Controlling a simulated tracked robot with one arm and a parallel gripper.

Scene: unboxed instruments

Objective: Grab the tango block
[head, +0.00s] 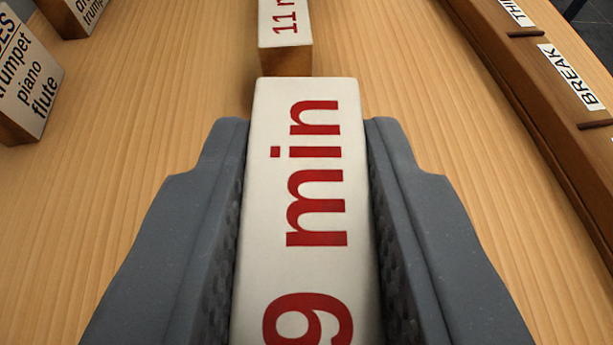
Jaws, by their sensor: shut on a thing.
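My gripper (306,200) is shut on a white-topped block (320,170) with "9 min" in red letters. The block lies lengthwise between the two grey jaws, its far end sticking out past the fingertips. Its near end is cut off by the bottom edge of the picture. I see no block with the word "tango" on it in this view. Whether the held block bears that word on a hidden face, I cannot tell.
A block with "11" and a cut-off red letter (285,25) stands just beyond the held block. At the left is a block reading "trumpet piano flute" (28,80), with another cut-off block (84,14) behind. A wooden rack labelled "BREAK" (545,95) runs along the right. Bare wood lies between.

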